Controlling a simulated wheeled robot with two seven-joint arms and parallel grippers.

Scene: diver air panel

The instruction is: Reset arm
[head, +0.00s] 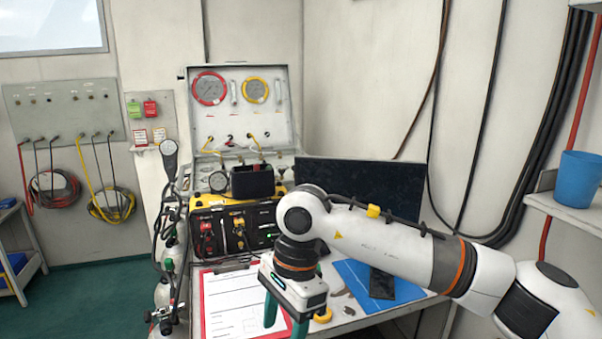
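My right arm (385,240) comes in from the right and reaches over the bench. Its gripper (285,318) points down with its green fingers apart. My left gripper is not in view. The diver air panel (238,130), an open case with a red-rimmed and a yellow-rimmed gauge, stands behind the bench.
A yellow-black unit (237,228) and a dark monitor (370,190) stand at the bench's back. A blue mat (350,275) with a dark device (381,284) lies beside the gripper. Gas cylinders (165,290) stand left. A blue cup (577,180) sits on the right shelf.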

